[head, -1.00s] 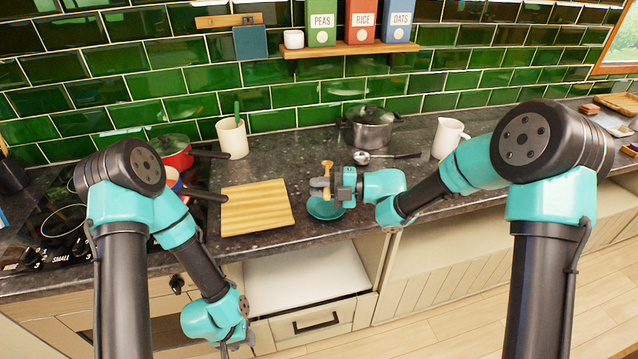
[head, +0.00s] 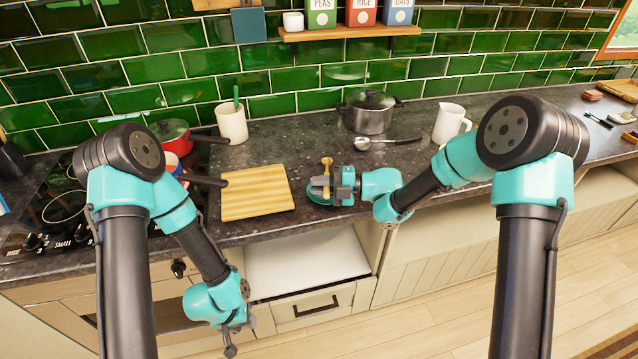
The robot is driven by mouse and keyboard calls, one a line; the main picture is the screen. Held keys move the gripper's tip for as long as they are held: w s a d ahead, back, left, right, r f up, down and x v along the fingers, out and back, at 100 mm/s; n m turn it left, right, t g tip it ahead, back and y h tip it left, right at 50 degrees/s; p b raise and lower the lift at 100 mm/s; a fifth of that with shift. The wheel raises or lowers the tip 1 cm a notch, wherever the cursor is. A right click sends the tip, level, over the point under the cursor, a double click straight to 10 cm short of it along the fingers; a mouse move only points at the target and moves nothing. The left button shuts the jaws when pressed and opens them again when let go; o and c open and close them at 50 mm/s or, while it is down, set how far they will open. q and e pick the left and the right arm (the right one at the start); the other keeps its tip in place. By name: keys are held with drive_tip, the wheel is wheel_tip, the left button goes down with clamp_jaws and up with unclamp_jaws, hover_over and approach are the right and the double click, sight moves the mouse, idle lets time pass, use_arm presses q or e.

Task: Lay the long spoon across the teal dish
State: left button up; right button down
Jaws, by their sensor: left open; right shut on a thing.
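The long spoon (head: 327,163) looks wooden, and its light brown end rises above my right gripper. My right gripper (head: 323,187) is shut on it, low over the teal dish (head: 314,197). The dish is on the counter to the right of the wooden board, largely hidden by the gripper. I cannot tell whether the spoon touches the dish. My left gripper (head: 236,334) is open and empty, hanging low in front of the cabinet.
A striped wooden board (head: 256,194) lies left of the dish. Behind are a lidded steel pot (head: 368,114), a dark-handled ladle (head: 385,142), a white jug (head: 449,123) and a cream utensil crock (head: 232,124). Red pans (head: 172,133) stand on the hob at left.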

drive_tip(key=c, duration=1)
unclamp_jaws()
drive_tip(key=shift+c, duration=0.2)
drive_tip(key=shift+r, duration=2.5)
